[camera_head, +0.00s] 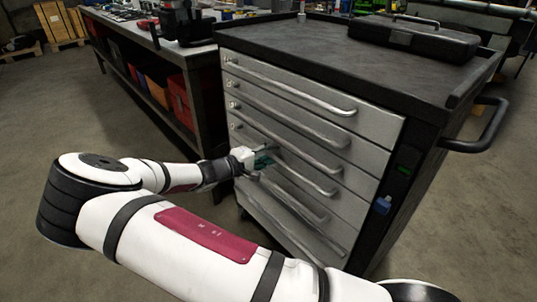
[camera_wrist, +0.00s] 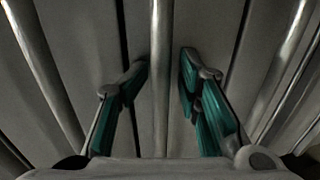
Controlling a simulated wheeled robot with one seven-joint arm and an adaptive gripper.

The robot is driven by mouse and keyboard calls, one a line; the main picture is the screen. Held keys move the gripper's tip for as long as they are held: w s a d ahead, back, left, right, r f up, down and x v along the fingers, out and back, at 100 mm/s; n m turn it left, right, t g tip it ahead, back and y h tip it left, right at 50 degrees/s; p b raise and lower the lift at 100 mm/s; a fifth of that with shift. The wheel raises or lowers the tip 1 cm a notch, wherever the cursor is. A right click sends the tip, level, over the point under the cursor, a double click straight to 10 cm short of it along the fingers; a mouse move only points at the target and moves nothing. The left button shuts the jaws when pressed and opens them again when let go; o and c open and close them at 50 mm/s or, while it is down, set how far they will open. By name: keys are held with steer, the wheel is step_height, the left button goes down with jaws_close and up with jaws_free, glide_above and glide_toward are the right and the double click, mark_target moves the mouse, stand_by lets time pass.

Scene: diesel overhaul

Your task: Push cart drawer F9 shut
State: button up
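The grey tool cart (camera_head: 360,55) stands right of centre in the head view, with several stacked drawers and long bar handles. No label reading F9 is legible, so I cannot tell which drawer is F9. My gripper (camera_head: 264,160) is at the left part of the middle-to-lower drawer fronts, partly covering one drawer and its handle. In the wrist view, my gripper (camera_wrist: 164,75) has its two teal-padded fingers apart, one on each side of a handle bar (camera_wrist: 161,120). Gaps show between bar and fingers. How far any drawer stands out is unclear.
A black case (camera_head: 415,38) lies on the cart top. A side handle (camera_head: 485,130) juts from the cart's right. A workbench (camera_head: 150,40) with tools and red bins (camera_head: 180,100) stands left of the cart. Bare floor (camera_head: 60,115) lies at left.

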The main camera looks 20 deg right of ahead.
steer(key=shift+s, duration=0.1)
steer(key=v, duration=1.2)
